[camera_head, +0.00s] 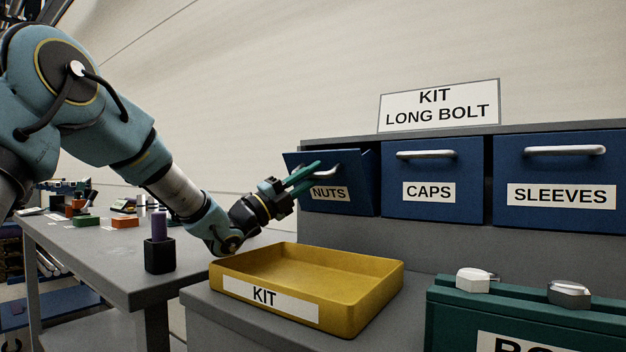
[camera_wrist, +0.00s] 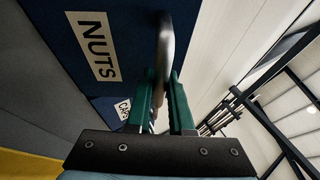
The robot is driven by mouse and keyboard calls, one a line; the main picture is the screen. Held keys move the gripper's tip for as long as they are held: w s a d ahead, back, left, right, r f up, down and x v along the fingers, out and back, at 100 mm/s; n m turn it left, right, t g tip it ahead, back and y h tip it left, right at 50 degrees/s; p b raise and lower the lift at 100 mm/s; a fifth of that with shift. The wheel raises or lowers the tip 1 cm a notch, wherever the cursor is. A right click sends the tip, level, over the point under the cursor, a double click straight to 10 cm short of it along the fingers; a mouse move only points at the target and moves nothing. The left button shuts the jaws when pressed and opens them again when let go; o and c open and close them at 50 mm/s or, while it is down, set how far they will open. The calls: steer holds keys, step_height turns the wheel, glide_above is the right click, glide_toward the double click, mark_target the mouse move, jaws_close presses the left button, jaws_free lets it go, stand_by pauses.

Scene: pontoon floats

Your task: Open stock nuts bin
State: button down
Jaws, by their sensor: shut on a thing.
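The blue nuts bin (camera_head: 341,192) is at the left end of the row in the head view. Its front is tilted out at the top, so it stands partly open. It also shows in the wrist view (camera_wrist: 75,25), with its NUTS label. My gripper (camera_head: 308,176) is at the front of this bin. In the wrist view its two green fingers (camera_wrist: 165,95) are shut on the bin's metal handle (camera_wrist: 166,45). The inside of the bin is hidden from both views.
The shut caps bin (camera_head: 430,168) and sleeves bin (camera_head: 560,165) stand to the right. A yellow kit tray (camera_head: 375,290) sits below my gripper. A green case (camera_head: 455,310) is at the front right. A grey table (camera_head: 110,262) with several small items is at the left.

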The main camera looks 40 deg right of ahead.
stand_by(0.3)
steer(key=c, duration=0.8)
jaws_free()
steer(key=shift+a+f, duration=0.15)
steer(key=w+a+b, duration=0.1)
steer(key=w+a, duration=0.1)
steer(key=a, duration=1)
steer(key=shift+w+a+f+b, duration=0.15)
steer(key=shift+w+a+b, duration=0.15)
steer(key=shift+b, duration=0.05)
